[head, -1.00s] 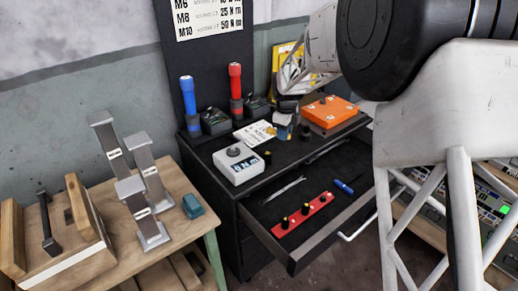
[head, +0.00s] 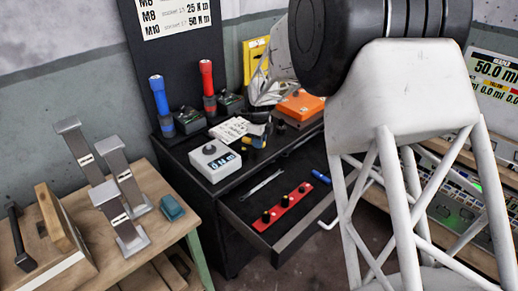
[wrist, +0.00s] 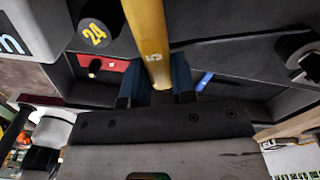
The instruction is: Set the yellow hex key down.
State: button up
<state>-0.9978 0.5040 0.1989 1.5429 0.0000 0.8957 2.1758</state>
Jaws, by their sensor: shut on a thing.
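The yellow hex key (wrist: 150,40), marked 5, is held between the blue fingertips of my gripper (wrist: 158,88). In the wrist view it runs up from the fingers to the top edge, so its far end is out of frame. In the head view my gripper (head: 257,130) is small and partly hidden by my arm, over the top of the black tool cabinet (head: 200,197). I cannot tell whether the key touches the surface.
A black socket marked 24 (wrist: 93,36) is close left of the key. The open drawer holds a red socket rail (head: 285,207), a wrench (head: 262,184) and a blue screwdriver (head: 321,176).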

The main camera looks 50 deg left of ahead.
aim_at(259, 154)
jog(key=shift+f, duration=1.85)
jog(key=shift+f, duration=0.1)
jog(key=o, duration=0.9)
notch_tip(259, 154, up, 12)
jog(key=shift+r, duration=0.1)
dwell(0.4)
